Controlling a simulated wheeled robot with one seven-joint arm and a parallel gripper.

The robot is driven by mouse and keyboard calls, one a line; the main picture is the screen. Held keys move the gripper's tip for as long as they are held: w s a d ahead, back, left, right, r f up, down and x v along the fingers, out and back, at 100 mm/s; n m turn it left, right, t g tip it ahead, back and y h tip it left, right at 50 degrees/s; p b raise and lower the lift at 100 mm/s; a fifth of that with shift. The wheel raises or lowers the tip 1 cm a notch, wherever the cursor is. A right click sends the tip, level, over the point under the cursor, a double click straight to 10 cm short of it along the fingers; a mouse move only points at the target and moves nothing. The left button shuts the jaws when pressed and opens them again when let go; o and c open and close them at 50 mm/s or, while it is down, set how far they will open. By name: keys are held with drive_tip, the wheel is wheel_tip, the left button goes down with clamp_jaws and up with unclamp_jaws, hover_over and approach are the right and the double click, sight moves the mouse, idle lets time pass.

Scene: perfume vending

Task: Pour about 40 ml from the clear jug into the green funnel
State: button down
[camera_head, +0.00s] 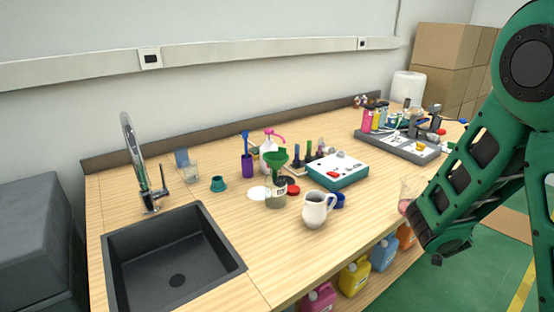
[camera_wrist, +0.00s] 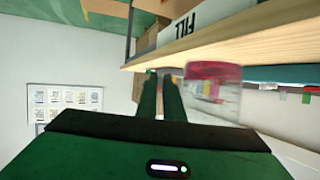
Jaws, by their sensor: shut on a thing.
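The clear jug (camera_head: 406,197) holds pink-red liquid and is beside my gripper, near the table's right front edge. In the wrist view, the jug (camera_wrist: 214,88) is just right of my gripper's fingers (camera_wrist: 161,74), which are shut on it; the exact grip is hard to see, probably its handle. The jar's contents are hard to make out.
A white pitcher (camera_head: 317,209) stands in front of and right of the jar. A teal-and-white device (camera_head: 338,170) is behind, between funnel and jug. A sink (camera_head: 172,262) and faucet (camera_head: 137,160) are at the left. The front middle tabletop is clear.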

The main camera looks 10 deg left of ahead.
drive_tip(key=shift+a, duration=0.25)
